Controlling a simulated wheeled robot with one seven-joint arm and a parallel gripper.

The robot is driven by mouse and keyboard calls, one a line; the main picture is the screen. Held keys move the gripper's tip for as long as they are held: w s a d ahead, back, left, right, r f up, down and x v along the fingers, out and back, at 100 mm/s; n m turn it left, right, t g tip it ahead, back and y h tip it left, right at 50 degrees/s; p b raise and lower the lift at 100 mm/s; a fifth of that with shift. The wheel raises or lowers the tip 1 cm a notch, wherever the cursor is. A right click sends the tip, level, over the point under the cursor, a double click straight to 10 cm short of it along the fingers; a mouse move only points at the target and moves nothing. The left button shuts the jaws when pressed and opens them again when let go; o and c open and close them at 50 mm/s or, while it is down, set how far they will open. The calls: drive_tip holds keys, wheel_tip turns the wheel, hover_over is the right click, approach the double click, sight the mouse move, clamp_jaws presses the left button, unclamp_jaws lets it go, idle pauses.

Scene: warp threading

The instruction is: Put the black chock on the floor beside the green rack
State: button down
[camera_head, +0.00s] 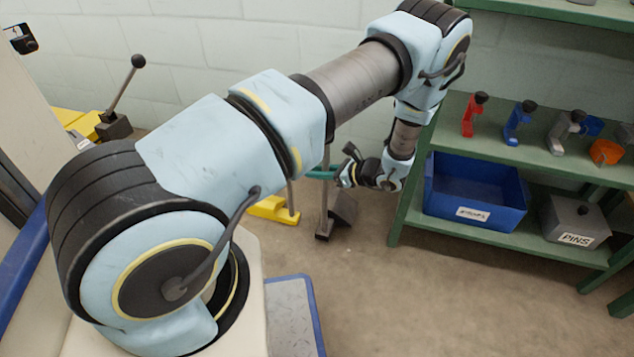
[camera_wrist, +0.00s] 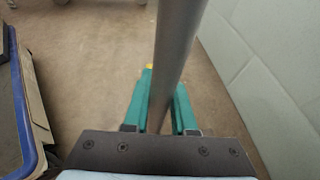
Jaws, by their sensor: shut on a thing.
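My gripper (camera_head: 322,172) has teal fingers and is low between the wall and the green rack (camera_head: 405,215). In the wrist view its fingers (camera_wrist: 160,110) are closed around a grey upright bar (camera_wrist: 178,45). A dark wedge-shaped block (camera_head: 343,208), which looks like the black chock, shows just below the gripper, left of the rack's front leg. A grey post (camera_head: 324,205) stands right beside it. I cannot tell whether the bar is part of the block, or whether the block touches the floor.
A yellow base (camera_head: 272,209) is on the floor left of the gripper. The rack holds a blue bin (camera_head: 474,218), a grey PINS box (camera_head: 574,222) and several coloured clamps above. A blue-edged platform (camera_head: 292,312) is at lower middle. Floor (camera_head: 430,300) before the rack is clear.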

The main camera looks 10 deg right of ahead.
wheel_tip(320, 180, down, 3)
drive_tip(key=shift+b, duration=0.4)
drive_tip(key=c, duration=0.7)
unclamp_jaws()
drive_tip(key=shift+c, duration=0.2)
drive_tip(key=shift+s, duration=0.1)
drive_tip(key=p+v, duration=0.2)
drive_tip(key=v, duration=1)
